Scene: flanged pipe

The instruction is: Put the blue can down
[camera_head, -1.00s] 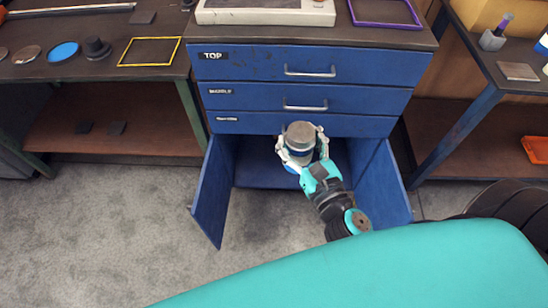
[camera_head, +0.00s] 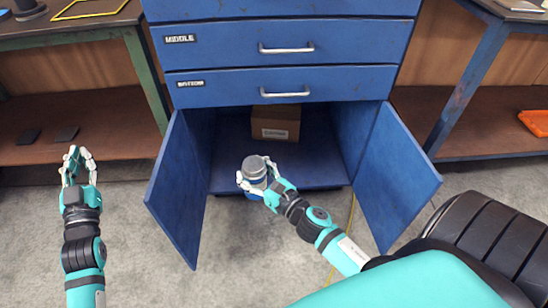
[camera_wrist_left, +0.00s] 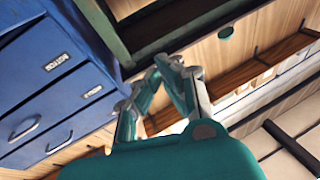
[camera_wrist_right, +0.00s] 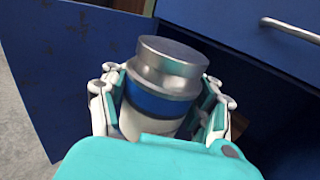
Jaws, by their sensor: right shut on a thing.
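The blue can (camera_head: 254,170) has a grey metal top, a blue band and a pale lower part. My right gripper (camera_head: 258,182) is shut around its sides and holds it nearly upright at the front edge of the open lower cabinet. In the right wrist view the can (camera_wrist_right: 160,85) sits between both fingers (camera_wrist_right: 160,105), and its base is hidden by the gripper. My left gripper (camera_head: 79,155) is empty over the floor at the left. In the left wrist view its fingertips (camera_wrist_left: 166,68) lean close together, and any gap is unclear.
A brown box (camera_head: 275,124) stands at the back of the cabinet floor (camera_head: 310,168). The left door (camera_head: 180,190) and right door (camera_head: 396,180) stand open on either side. Closed drawers (camera_head: 285,88) are above. Grey floor (camera_head: 140,240) is clear in front.

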